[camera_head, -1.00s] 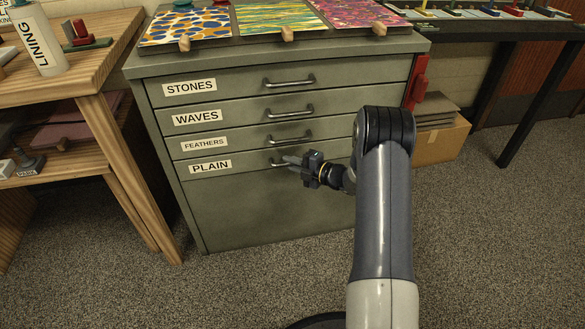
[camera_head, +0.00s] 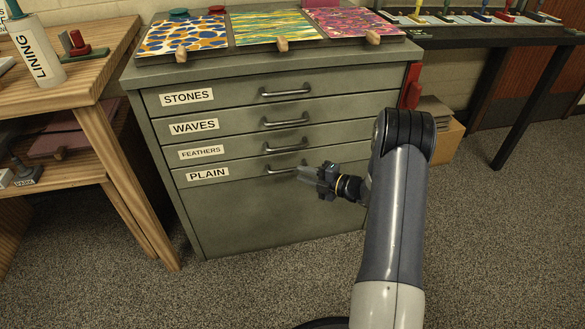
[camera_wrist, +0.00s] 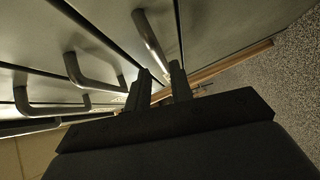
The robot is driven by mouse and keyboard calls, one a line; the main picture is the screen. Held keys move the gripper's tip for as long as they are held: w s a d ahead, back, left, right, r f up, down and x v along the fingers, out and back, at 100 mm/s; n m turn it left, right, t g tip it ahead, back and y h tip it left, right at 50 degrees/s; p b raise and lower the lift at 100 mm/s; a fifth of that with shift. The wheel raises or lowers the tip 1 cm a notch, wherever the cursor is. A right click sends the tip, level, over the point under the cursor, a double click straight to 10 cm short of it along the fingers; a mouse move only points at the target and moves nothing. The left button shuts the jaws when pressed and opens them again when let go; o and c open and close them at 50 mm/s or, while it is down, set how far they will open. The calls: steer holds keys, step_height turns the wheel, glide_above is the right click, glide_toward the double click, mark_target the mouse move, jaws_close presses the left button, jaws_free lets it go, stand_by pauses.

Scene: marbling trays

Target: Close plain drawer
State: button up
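The grey-green cabinet has drawers labelled STONES, WAVES, FEATHERS and PLAIN. The plain drawer (camera_head: 235,172) is the lowest labelled one, and its front looks flush with the drawers above. Its metal bar handle (camera_head: 282,168) is partly hidden by my gripper (camera_head: 308,173), which is just right of and in front of it.
Marbled sheets (camera_head: 270,28) lie on the cabinet top. A wooden bench (camera_head: 75,75) stands close at left. A red object (camera_head: 412,86) and a cardboard box (camera_head: 446,141) are at the cabinet's right side. The carpet (camera_head: 500,240) in front and to the right is clear.

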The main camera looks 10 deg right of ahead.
mark_target(290, 170)
steer(key=v, duration=0.4)
steer(key=shift+s, duration=0.15)
steer(key=shift+f, duration=0.1)
steer(key=b+x, duration=0.2)
steer(key=x, duration=0.8)
steer(key=shift+a+f, duration=0.1)
steer(key=shift+a+r, duration=0.1)
steer(key=shift+r, duration=0.1)
steer(key=shift+s+f+p, duration=0.1)
steer(key=shift+s+p, duration=0.55)
steer(key=shift+s, duration=0.9)
